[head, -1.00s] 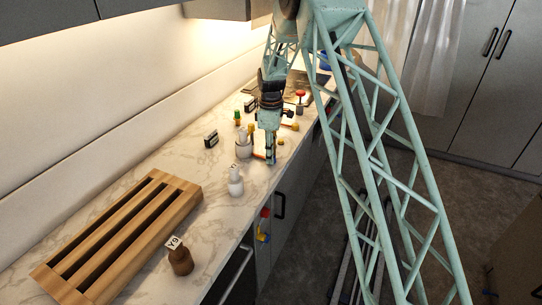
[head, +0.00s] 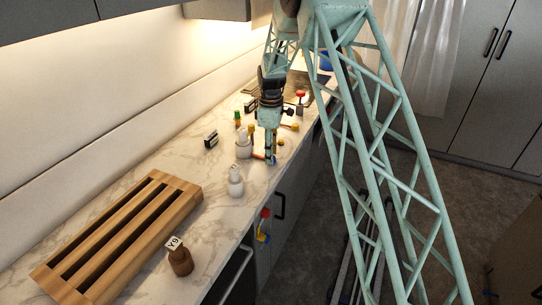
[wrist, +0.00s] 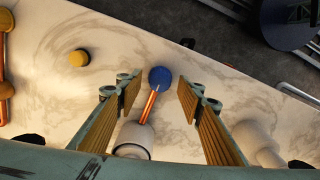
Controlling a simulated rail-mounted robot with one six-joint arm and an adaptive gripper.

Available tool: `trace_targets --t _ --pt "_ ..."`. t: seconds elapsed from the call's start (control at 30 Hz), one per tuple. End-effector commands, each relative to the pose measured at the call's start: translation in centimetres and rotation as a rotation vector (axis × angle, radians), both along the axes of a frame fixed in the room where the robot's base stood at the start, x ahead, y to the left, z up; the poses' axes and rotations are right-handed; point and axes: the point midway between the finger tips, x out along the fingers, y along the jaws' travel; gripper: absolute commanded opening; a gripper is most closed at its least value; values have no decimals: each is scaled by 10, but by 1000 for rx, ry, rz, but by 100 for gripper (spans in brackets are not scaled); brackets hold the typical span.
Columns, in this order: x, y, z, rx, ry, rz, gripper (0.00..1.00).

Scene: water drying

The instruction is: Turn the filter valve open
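The lever, which I take to be the filter valve's, is a copper rod with a blue ball knob (wrist: 160,77) on a pale round base (wrist: 133,139) in the wrist view. My gripper (wrist: 159,94) is open, with one ribbed finger on each side of the lever and a gap to both. The knob lies between and slightly beyond the fingertips. In the head view my gripper (head: 271,150) is low over the counter, and the knob (head: 274,160) shows small at its fingertips. The gripper partly hides the lever there.
A white bottle (head: 235,181) stands in front on the marble counter (head: 215,215), with a wooden rack (head: 125,235) and a brown bottle labelled Y9 (head: 180,262) nearer. A yellow knob (wrist: 78,58) is left in the wrist view. The counter's edge runs close by on the right.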

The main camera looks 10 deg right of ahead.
Motion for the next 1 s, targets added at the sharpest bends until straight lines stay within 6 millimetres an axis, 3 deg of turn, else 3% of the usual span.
trace_targets --t 0.7,1.0 --pt "1 0 94 0 -3 0 35" --pt "0 0 109 0 -1 0 35"
